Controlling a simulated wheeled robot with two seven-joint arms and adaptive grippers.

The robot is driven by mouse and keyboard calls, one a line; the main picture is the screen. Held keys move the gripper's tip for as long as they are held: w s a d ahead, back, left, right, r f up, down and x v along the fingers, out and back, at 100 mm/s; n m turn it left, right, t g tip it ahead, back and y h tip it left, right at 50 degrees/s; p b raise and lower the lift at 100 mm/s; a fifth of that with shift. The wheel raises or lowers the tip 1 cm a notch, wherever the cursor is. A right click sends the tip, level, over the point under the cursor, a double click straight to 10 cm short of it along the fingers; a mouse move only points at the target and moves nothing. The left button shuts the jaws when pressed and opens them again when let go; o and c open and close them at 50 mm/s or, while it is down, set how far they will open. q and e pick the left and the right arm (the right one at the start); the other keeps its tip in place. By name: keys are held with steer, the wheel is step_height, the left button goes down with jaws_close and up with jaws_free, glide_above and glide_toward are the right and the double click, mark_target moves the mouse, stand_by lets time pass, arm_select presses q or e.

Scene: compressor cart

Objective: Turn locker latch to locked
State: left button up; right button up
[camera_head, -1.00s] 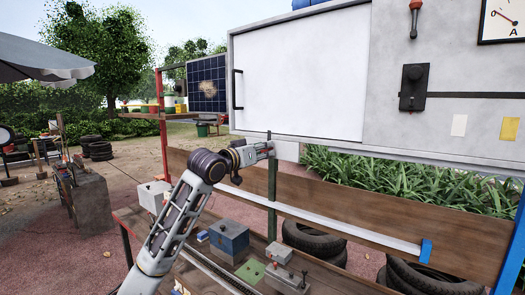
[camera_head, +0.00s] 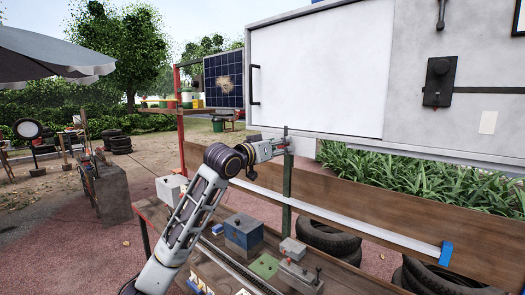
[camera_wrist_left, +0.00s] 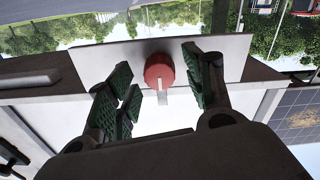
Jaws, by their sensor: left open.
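The latch appears to be a round red knob (camera_wrist_left: 159,72) with a pale pointer tab, on a grey plate (camera_wrist_left: 90,62) in the left wrist view. The plate also shows in the head view (camera_head: 303,147), below the white locker door (camera_head: 320,75); the knob cannot be made out there. My left gripper (camera_wrist_left: 160,85) is open, with its green-padded fingers on either side of the knob and gaps visible on both sides. In the head view my left gripper (camera_head: 284,146) is beside the plate. My right gripper is not in view.
A dark box with a knob (camera_head: 438,82) is on the grey panel at the right. A wooden board (camera_head: 350,215) runs below the locker. A blue-grey box (camera_head: 243,234) and a small grey box (camera_head: 293,247) stand on the bench below my arm.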

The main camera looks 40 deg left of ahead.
arm_select(q)
steer(key=s, duration=1.1)
steer(key=shift+s+a, duration=0.3)
steer(key=shift+a, duration=0.15)
stand_by(0.4)
